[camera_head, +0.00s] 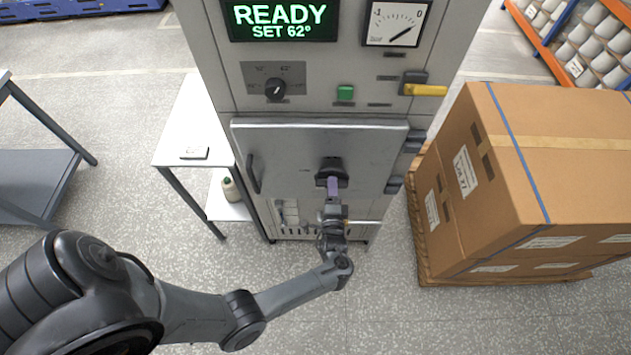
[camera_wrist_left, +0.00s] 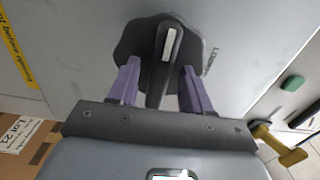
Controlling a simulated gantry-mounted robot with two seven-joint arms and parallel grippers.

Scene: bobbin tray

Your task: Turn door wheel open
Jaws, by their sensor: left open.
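The door wheel (camera_head: 330,166) is a dark knob on the grey door (camera_head: 270,150) of the machine, partly hidden by my gripper in the head view. In the left wrist view the wheel (camera_wrist_left: 133,42) is a dark rounded plate with a raised bar handle (camera_wrist_left: 168,45) that has a pale stripe. My left gripper (camera_head: 333,185) is at the wheel. In the left wrist view its two purple fingers (camera_wrist_left: 160,75) are apart, one on each side of the bar, with gaps visible. My right gripper is not in view.
The display (camera_head: 280,20) reads READY, SET 62°. A dial gauge (camera_head: 397,22), a black knob (camera_head: 275,89), a green button (camera_head: 345,92) and a yellow handle (camera_head: 425,90) sit above the door. Large cartons (camera_head: 560,140) stand right, a white side table (camera_head: 185,130) left.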

